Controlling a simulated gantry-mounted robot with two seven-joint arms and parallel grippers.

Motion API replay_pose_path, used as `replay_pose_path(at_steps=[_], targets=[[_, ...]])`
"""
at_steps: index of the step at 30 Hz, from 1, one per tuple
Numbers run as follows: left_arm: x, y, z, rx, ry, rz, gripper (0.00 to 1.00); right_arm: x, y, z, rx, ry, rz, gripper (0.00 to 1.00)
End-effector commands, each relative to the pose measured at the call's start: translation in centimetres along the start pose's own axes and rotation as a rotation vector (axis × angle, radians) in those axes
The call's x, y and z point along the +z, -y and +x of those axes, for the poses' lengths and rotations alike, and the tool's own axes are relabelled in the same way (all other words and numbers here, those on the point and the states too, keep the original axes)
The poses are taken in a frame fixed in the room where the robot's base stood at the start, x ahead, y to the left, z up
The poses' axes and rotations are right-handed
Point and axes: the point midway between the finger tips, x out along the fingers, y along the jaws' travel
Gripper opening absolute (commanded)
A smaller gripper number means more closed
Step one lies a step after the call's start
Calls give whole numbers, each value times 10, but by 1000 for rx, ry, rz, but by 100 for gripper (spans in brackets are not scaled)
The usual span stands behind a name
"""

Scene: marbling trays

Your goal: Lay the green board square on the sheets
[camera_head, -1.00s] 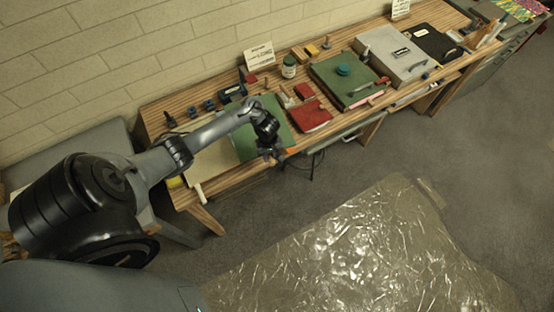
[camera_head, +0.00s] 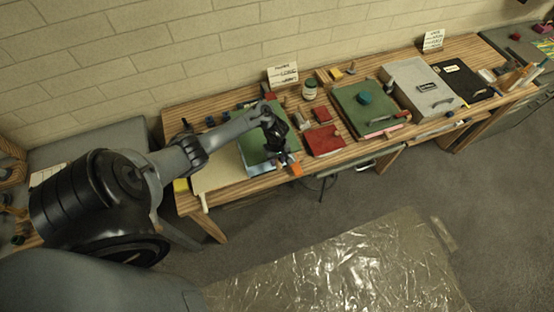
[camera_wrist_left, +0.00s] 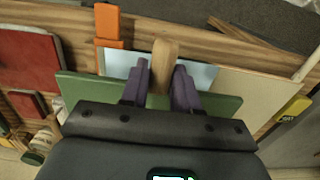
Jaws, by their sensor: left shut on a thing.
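The green board (camera_head: 254,148) is at the left part of the wooden bench, under my left gripper (camera_head: 280,156). In the left wrist view the green board (camera_wrist_left: 222,106) crosses below the gripper's purple fingers (camera_wrist_left: 160,88), which are shut on a light wooden handle (camera_wrist_left: 164,62). The joint between handle and board is hidden. The pale blue sheets (camera_head: 258,170) show along the board's front edge, and also beyond it in the left wrist view (camera_wrist_left: 200,75). The board does not cover them fully. The gap between board and sheets cannot be judged. My right gripper is out of view.
A beige board (camera_head: 215,173) lies left of the sheets. An orange piece (camera_head: 296,169) is at the front right corner. A red book (camera_head: 324,140), a second green board (camera_head: 352,97) with a teal knob, and a jar (camera_head: 310,89) stand to the right.

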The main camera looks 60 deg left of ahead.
Motion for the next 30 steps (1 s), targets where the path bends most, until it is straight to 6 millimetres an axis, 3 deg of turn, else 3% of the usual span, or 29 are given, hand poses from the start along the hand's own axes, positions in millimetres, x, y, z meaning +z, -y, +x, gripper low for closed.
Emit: replay_pose_path(at_steps=[7,30], targets=[[0,0,-4,0,-2,0,0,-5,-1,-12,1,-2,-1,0],[-2,0,54,0,-2,0,0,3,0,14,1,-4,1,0]])
